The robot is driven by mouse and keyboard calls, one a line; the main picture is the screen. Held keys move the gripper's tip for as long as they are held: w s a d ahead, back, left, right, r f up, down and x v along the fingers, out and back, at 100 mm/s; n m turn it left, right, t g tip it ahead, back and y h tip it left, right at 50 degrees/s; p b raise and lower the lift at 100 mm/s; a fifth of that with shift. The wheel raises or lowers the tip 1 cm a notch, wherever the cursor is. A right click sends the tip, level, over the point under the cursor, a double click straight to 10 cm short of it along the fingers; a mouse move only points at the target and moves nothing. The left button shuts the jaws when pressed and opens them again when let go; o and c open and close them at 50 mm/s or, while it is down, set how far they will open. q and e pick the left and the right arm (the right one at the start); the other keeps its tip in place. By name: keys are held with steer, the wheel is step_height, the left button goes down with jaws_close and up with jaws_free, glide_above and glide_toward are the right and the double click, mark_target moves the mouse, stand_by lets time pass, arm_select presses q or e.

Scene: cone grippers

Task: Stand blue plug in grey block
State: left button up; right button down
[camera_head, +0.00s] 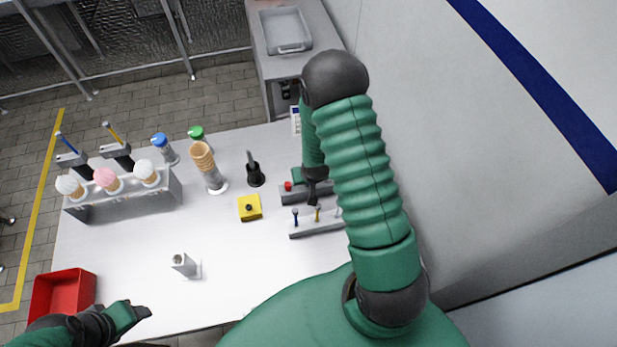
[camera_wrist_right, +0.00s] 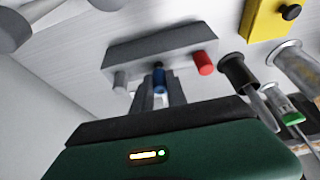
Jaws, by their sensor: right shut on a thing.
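The grey block (camera_head: 291,198) lies at the right of the table, partly hidden by my right arm. It shows more fully in the right wrist view (camera_wrist_right: 150,48). A red plug (camera_wrist_right: 203,64) stands at one end of it and a grey plug (camera_wrist_right: 120,80) at the other. My right gripper (camera_wrist_right: 159,92) is shut on the blue plug (camera_wrist_right: 159,78), between the red and grey ones, at the block. I cannot tell how deep the blue plug sits. My left gripper (camera_head: 140,312) is at the table's front left, away from the block; its jaw opening is unclear.
A low grey rack (camera_head: 310,229) with small tools stands just in front of the block. A yellow box (camera_head: 250,207) and a black holder (camera_head: 255,176) are to its left. A cone rack (camera_head: 125,200), a grey stand (camera_head: 184,264) and a red bin (camera_head: 62,293) are farther left.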

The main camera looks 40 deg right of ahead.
steer(key=shift+f+b, duration=0.6)
steer(key=shift+f, duration=0.15)
steer(key=c, duration=1.3)
jaws_free()
steer(key=shift+o, duration=0.2)
steer(key=p+v, duration=0.1)
steer(key=v, duration=1.5)
steer(key=shift+a+r, duration=0.2)
steer(key=shift+r, duration=0.2)
steer(key=shift+s, duration=0.1)
